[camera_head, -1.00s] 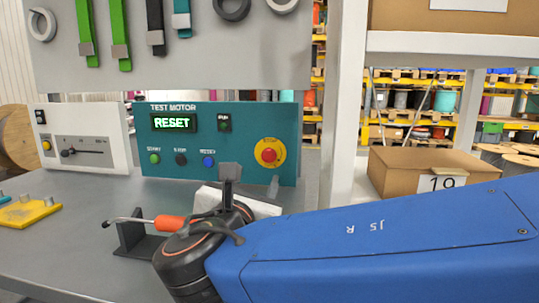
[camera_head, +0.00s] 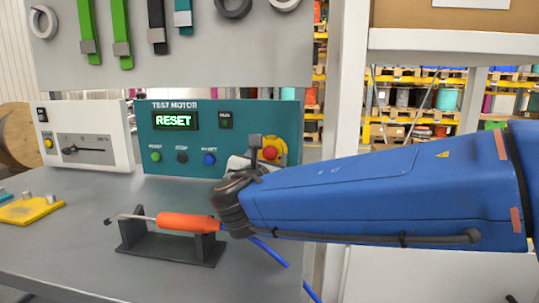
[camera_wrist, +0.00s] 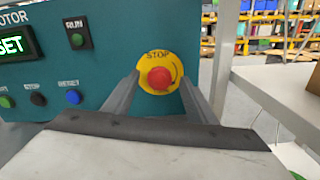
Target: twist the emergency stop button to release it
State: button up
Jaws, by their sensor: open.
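The emergency stop button (camera_head: 270,153) is a red knob on a yellow disc at the right of the teal test motor panel (camera_head: 290,118). In the wrist view the red button (camera_wrist: 159,78) and its yellow disc marked STOP sit between and beyond my two fingers. My gripper (camera_wrist: 158,92) is open and empty, with one finger to each side of the button. I cannot tell how far the fingertips are from the panel. In the head view my wrist and gripper partly cover the disc's left and lower edge. The panel display reads RESET in green.
Green, black and blue buttons (camera_head: 209,159) sit left on the panel. A soldering iron with an orange handle (camera_head: 186,222) lies in a black stand (camera_head: 175,248) on the grey bench, below my wrist. A white shelf post (camera_head: 346,90) stands right of the panel.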

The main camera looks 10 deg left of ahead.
jog(key=shift+w+a, duration=0.1)
jog(key=shift+w, duration=1.1)
jog(key=shift+c, duration=0.7)
jog(key=c, duration=0.9)
jog(key=shift+c, duration=0.2)
jog(key=shift+m, duration=0.4)
jog(key=m, duration=0.3)
jog(key=shift+m, duration=0.3)
jog(key=shift+f+m, duration=0.1)
jog(key=shift+m, duration=1.6)
